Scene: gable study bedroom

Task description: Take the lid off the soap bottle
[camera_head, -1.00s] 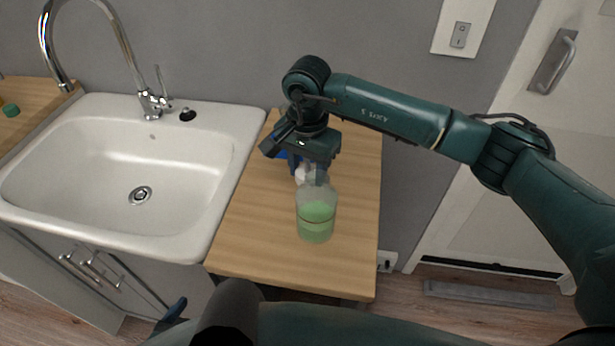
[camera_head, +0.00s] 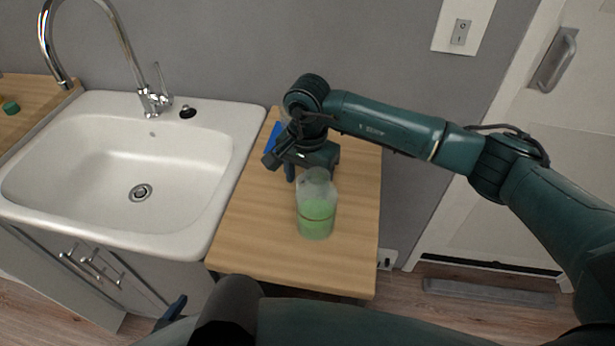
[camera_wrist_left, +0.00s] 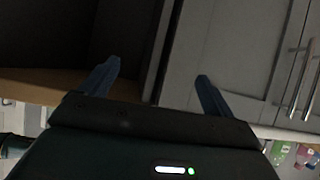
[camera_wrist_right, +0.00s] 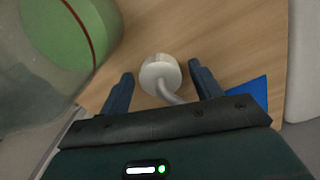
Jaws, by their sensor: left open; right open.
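The soap bottle (camera_head: 316,208) stands upright on the wooden counter, clear with green liquid, and its top shows no lid. It also fills the upper left of the right wrist view (camera_wrist_right: 70,35). The white pump lid (camera_wrist_right: 158,70) is off the bottle, between my right gripper's fingertips, with a curved spout towards the palm. It appears to be at the counter, though contact is unclear; the head view hides it. My right gripper (camera_wrist_right: 160,72) is open, just behind the bottle in the head view (camera_head: 290,172). My left gripper (camera_wrist_left: 158,70) is open and empty, away by the cabinet fronts.
A blue item (camera_head: 273,138) lies on the wooden counter (camera_head: 250,245) behind my right gripper, its corner also in the right wrist view (camera_wrist_right: 250,92). A white sink (camera_head: 80,225) with a tall faucet adjoins on the left. The counter's front is clear.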

